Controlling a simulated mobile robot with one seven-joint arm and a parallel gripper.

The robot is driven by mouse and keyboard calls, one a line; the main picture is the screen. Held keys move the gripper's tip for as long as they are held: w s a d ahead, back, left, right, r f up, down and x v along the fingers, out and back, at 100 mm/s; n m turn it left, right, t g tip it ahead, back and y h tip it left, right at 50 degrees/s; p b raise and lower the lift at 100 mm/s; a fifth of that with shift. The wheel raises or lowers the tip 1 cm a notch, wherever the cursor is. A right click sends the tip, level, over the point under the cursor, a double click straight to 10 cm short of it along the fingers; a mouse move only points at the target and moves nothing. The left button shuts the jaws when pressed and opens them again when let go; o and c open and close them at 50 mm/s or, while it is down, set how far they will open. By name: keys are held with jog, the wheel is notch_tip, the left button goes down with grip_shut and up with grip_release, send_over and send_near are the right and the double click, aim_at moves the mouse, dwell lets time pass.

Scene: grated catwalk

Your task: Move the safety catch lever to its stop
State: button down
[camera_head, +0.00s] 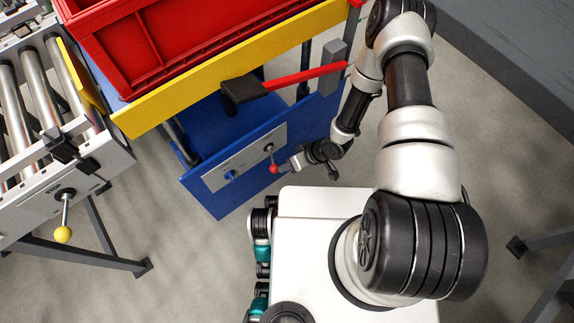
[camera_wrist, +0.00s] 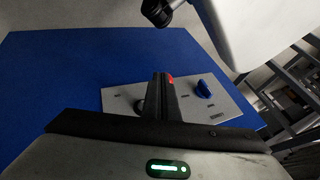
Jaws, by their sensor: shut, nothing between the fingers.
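A short lever with a red ball knob (camera_head: 273,168) stands on a grey plate (camera_head: 215,178) on the blue panel; it appears to be the safety catch lever. My gripper (camera_head: 284,168) is shut and empty, its tips right beside the red knob; I cannot tell whether they touch. In the wrist view my closed fingers (camera_wrist: 164,92) point at the grey plate (camera_wrist: 118,99) and hide most of the lever. Only a bit of the red knob (camera_wrist: 171,79) shows at their right edge.
A blue turn knob (camera_head: 231,175) sits on the same plate. Above are a yellow rail (camera_head: 180,98), a red crate (camera_head: 130,50) and a red bar (camera_head: 305,75) with a black pad. A yellow-knobbed lever (camera_head: 64,233) hangs on the roller conveyor at left.

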dwell(0.4)
jog(key=shift+w+d+b, duration=0.1)
jog(key=shift+w+b, duration=0.4)
jog(key=shift+w, duration=0.3)
jog(key=shift+d, duration=0.1)
